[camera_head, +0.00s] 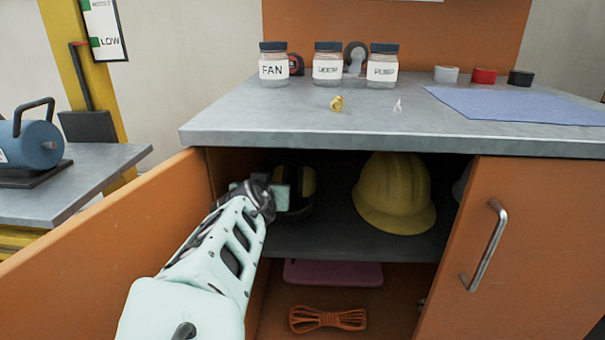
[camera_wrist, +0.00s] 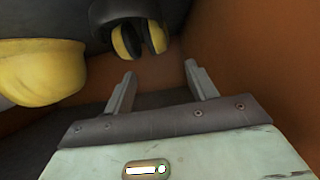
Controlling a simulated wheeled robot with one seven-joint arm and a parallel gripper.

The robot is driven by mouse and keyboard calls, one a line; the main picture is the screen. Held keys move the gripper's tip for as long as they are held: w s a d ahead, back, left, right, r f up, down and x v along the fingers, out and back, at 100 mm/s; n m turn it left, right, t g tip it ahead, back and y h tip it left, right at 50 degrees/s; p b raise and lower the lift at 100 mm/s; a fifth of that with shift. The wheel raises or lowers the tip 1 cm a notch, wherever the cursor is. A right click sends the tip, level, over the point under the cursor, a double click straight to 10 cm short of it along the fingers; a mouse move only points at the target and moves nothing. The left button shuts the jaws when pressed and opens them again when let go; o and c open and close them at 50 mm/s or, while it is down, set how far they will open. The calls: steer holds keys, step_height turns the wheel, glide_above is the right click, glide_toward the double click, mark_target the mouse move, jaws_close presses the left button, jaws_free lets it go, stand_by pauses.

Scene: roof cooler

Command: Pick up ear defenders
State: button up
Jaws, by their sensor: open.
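The ear defenders (camera_head: 309,182), with yellow cups and a dark band, are on the cabinet's upper shelf near its left wall. My gripper (camera_head: 283,190) reaches into the cabinet in front of them and hides part of them. In the wrist view the ear defenders (camera_wrist: 127,40) are beyond my gripper's fingertips (camera_wrist: 160,72). The fingers are apart with nothing between them. They do not appear to touch the ear defenders.
A yellow hard hat (camera_head: 394,195) sits to the right on the same shelf (camera_head: 345,242). The left door (camera_head: 110,235) is open; the right door (camera_head: 525,240) appears shut. Below are a pink case (camera_head: 333,273) and orange rope (camera_head: 328,319). Jars (camera_head: 328,65) stand on the countertop (camera_head: 235,115).

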mark_target(279, 180)
steer(key=b+x, duration=0.2)
steer(key=x, duration=0.8)
steer(key=shift+d+f+b, duration=0.1)
steer(key=shift+f+b, duration=0.05)
steer(key=shift+b, duration=0.25)
steer(key=b+x, duration=0.2)
steer(key=x, duration=0.3)
steer(key=shift+d+f, duration=0.1)
steer(key=c, duration=0.9)
steer(key=shift+w+r, duration=0.1)
steer(key=shift+r, duration=0.1)
